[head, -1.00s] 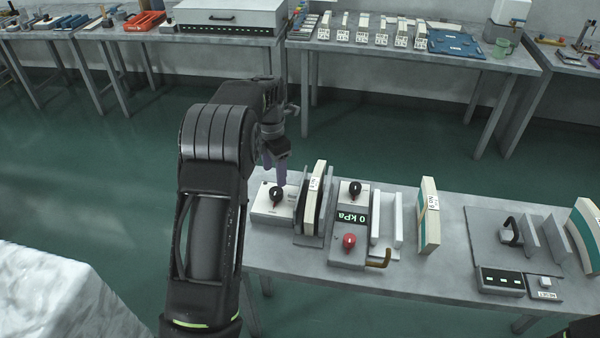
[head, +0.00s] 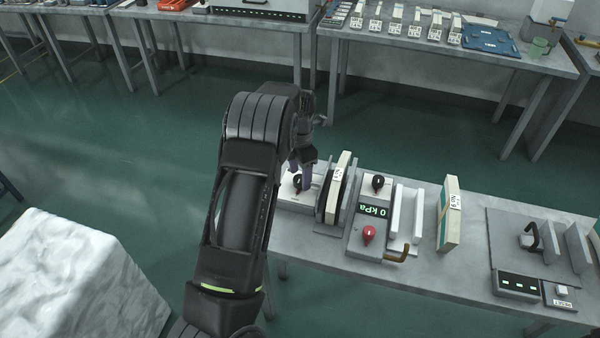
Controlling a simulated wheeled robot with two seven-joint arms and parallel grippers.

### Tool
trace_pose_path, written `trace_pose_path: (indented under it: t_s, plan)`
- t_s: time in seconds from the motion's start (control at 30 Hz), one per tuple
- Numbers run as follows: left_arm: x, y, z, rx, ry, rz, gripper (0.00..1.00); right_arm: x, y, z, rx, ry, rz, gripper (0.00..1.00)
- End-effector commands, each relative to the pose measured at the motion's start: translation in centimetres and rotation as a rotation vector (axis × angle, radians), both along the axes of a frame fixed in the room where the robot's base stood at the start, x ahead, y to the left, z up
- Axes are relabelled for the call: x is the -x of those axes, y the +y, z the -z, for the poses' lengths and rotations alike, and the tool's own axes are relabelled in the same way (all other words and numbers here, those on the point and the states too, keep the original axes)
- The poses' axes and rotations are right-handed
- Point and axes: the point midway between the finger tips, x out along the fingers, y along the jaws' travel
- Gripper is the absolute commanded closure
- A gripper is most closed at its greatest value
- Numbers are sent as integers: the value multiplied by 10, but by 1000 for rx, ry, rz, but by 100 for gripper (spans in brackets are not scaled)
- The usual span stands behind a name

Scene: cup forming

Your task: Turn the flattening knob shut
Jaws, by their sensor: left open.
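A white box (head: 290,203) with a black knob (head: 298,182) stands at the left end of the near table. A second black knob (head: 378,183) and a red knob (head: 368,233) sit on a grey unit with a lit "0 kPa" display (head: 374,211). The knob labels are too small to read, so I cannot tell which one is the flattening knob. My right gripper is not in view.
A dark upright holder with a pale plate (head: 341,172) stands just right of the white box. White upright plates (head: 404,212), a brown-handled lever (head: 398,254) and a labelled block (head: 449,214) stand further right. A white block (head: 75,275) is at lower left.

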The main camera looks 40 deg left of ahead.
Motion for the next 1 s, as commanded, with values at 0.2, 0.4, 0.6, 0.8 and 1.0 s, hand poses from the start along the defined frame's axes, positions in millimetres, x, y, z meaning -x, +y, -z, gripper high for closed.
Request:
trace_pose_path:
  t_s: [0.2,0.4,0.6,0.8,1.0]
  plan:
    - [0,0,8,0,-1,0,41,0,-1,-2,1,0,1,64]
    - [0,0,8,0,-1,0,44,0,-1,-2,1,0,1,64]
    - [0,0,8,-1,0,0,60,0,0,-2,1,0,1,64]
    - [0,0,8,0,-1,0,77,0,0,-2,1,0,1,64]
    - [0,0,8,-1,0,0,93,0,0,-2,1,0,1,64]
